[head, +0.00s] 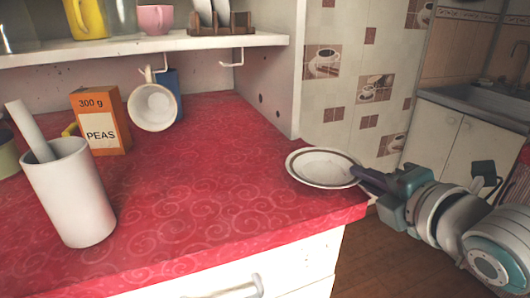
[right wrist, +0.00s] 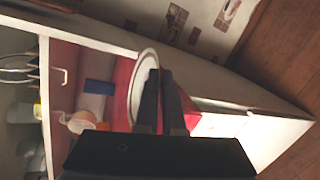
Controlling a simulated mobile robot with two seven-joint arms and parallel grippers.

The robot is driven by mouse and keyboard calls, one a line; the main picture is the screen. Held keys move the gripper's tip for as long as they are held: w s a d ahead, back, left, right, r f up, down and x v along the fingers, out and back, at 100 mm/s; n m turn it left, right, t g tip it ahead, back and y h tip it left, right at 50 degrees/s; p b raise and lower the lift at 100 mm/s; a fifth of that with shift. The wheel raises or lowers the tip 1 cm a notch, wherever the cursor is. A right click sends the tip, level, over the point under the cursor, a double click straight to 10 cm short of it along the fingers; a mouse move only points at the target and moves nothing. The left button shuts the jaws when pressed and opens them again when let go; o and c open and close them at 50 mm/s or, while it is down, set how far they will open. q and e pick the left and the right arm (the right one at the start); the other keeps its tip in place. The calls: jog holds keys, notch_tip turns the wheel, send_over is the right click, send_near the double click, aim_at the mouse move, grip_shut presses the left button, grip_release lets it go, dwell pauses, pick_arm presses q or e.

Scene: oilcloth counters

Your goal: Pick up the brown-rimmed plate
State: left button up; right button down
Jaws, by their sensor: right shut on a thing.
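The brown-rimmed plate (head: 322,166) is a shallow white dish with a dark brown ring near its edge. In the head view it is at the right end of the red counter, partly past the counter's edge. My right gripper (head: 358,172) comes in from the right and is shut on the plate's right rim. In the right wrist view the dark fingers (right wrist: 163,90) cover part of the plate (right wrist: 143,75). I cannot tell whether the plate still touches the counter. My left gripper is not in view.
The red counter (head: 190,180) is mostly clear in the middle. An orange peas box (head: 100,122), a hanging white cup (head: 153,107) and a white mortar with pestle (head: 70,195) are at left. A shelf (head: 150,46) hangs above; a side panel (head: 270,70) stands behind the plate.

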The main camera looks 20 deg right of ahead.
jog(key=shift+r, duration=0.1)
notch_tip(320, 180, up, 20)
jog(key=p, duration=0.5)
jog(key=c, duration=1.5)
grip_release()
jog(key=shift+c, duration=0.2)
grip_shut()
